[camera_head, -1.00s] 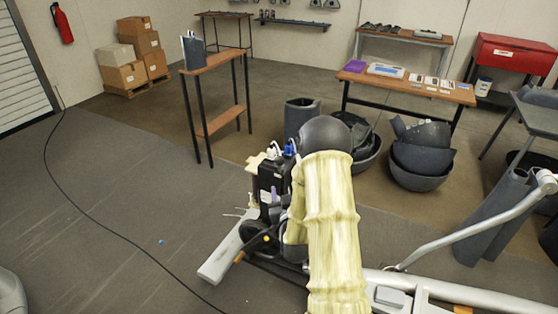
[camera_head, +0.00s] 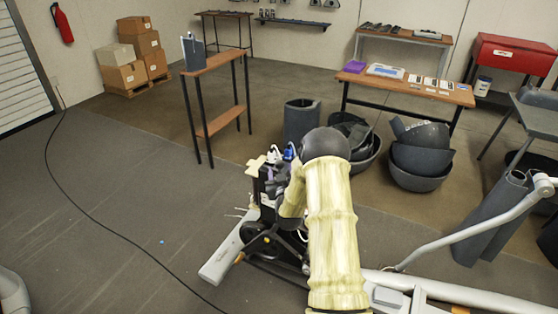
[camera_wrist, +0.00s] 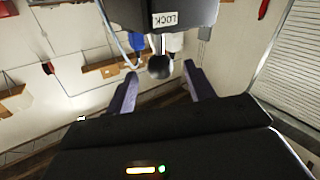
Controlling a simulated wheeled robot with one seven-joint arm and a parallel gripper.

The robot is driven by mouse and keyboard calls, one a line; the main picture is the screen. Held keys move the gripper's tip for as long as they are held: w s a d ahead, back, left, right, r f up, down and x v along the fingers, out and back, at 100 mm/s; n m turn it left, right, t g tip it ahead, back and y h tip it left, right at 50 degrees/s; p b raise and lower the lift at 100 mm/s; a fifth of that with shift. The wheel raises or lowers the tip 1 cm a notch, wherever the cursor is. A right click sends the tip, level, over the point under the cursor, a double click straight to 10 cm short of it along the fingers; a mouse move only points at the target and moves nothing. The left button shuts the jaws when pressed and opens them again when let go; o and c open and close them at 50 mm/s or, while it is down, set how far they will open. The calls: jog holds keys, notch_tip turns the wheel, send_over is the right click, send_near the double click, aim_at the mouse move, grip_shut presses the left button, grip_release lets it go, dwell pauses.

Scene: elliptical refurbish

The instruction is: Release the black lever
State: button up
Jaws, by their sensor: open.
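In the wrist view, a black lever with a round knob (camera_wrist: 160,67) hangs beneath a black housing (camera_wrist: 165,12) with a white "LOCK" label. My gripper (camera_wrist: 161,78) is open, with one purple finger on each side of the knob. I see no clear contact between the fingers and the knob. In the head view, the black housing (camera_head: 265,181) stands on the elliptical machine with white and blue plugs on top. My arm covers much of that spot, and the lever cannot be made out there.
The elliptical's pale foot bar (camera_head: 222,258) and grey handle arm (camera_head: 475,228) lie around my arm. A black cable (camera_head: 70,200) runs over the floor at left. A narrow wooden table (camera_head: 213,63) and grey bins (camera_head: 420,158) stand behind. The left floor is mostly clear.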

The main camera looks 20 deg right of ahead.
aim_at(279, 161)
jog(key=shift+p+x, duration=0.45)
jog(key=shift+x, duration=2.6)
jog(key=shift+c, duration=0.2)
